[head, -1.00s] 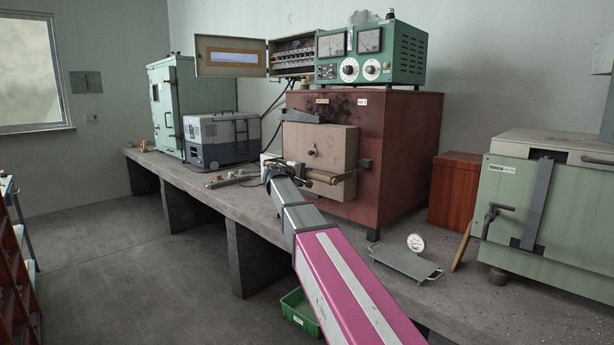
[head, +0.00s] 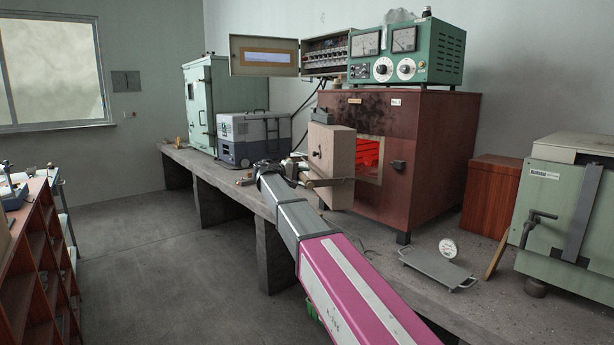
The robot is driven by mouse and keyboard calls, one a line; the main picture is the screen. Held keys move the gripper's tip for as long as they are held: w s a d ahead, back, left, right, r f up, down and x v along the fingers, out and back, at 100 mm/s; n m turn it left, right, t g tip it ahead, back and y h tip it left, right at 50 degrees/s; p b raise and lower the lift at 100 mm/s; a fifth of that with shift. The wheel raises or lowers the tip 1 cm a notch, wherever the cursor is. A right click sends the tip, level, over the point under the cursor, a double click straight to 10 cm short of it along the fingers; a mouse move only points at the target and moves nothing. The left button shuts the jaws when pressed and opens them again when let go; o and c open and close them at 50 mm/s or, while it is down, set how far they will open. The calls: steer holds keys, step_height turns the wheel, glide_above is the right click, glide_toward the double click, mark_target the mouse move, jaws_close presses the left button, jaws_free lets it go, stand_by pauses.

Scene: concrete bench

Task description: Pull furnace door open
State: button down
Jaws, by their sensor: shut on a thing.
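The furnace (head: 425,180) is a reddish-brown box on the concrete bench. Its beige door (head: 333,158) stands swung out from the front, hinged on the left side. The chamber opening (head: 368,155) shows glowing orange-red inside. A bar handle (head: 328,182) runs along the lower part of the door. My gripper (head: 300,178) is at the left end of this handle and shut on it. The fingertips are small and partly hidden by my arm. A dark latch piece (head: 398,165) sits on the furnace front, right of the opening.
A green meter box (head: 420,55) stands on the furnace. A metal plate with a round gauge (head: 438,265) lies on the bench at right, near a green cabinet (head: 565,215). A grey cool box (head: 255,138) stands further left. Brown shelves (head: 40,250) stand at far left, with clear floor between.

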steer(key=c, duration=0.9)
jaws_free()
steer(key=shift+s, duration=0.15)
steer(key=shift+o, duration=0.2)
steer(key=shift+a, duration=0.15)
steer(key=v, duration=1)
steer(key=shift+s+a, duration=0.2)
steer(key=shift+a, duration=0.1)
steer(key=shift+c, duration=0.4)
